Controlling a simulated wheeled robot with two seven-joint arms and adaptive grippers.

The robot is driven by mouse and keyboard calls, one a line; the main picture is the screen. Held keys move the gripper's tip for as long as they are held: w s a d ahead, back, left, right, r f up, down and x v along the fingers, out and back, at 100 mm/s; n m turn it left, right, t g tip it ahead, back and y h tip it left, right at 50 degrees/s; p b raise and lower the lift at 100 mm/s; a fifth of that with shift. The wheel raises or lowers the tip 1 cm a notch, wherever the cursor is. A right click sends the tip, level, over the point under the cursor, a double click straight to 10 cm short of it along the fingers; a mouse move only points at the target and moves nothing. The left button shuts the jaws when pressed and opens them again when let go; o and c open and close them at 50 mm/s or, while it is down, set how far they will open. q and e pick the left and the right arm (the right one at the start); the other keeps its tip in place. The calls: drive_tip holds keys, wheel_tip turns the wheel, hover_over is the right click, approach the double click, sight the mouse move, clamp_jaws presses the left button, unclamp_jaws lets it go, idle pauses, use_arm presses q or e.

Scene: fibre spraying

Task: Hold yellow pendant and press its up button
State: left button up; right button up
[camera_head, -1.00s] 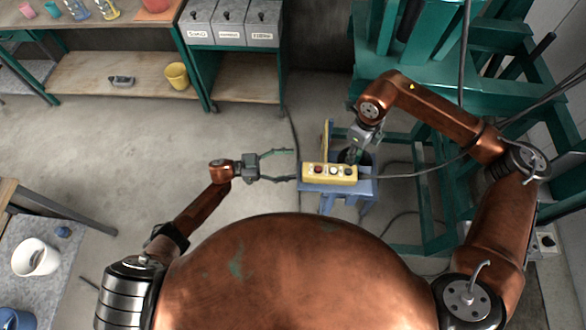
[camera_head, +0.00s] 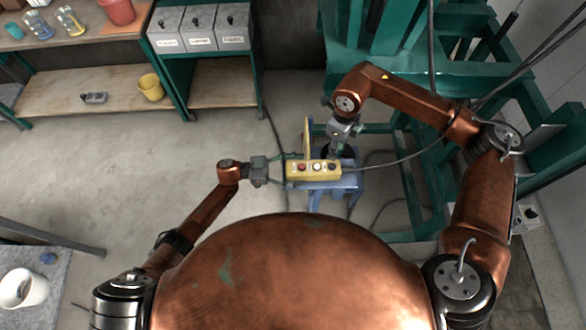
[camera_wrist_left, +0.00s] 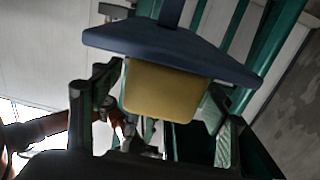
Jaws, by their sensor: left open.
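The yellow pendant (camera_head: 312,171) lies on a small blue stool (camera_head: 349,187), with red, white and dark buttons on its upper face. In the left wrist view its plain yellow end (camera_wrist_left: 167,88) shows between my fingers, beside the dark blue stool seat (camera_wrist_left: 150,40). My left gripper (camera_head: 286,169) is open around the pendant's left end; gaps show beside the fingers, though contact is unclear. My right gripper (camera_head: 336,152) points down just behind the pendant's right end. Its fingertips are small and partly hidden, so their opening and any contact with a button are unclear.
A cable runs right from the pendant towards a green machine frame (camera_head: 415,205). A workbench with grey control boxes (camera_head: 199,28) and a yellow bucket (camera_head: 151,87) stand at the back left. The floor left of the stool is clear.

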use_arm(q)
drive_tip(key=c, duration=1.6)
use_arm(e)
clamp_jaws()
idle(0.8)
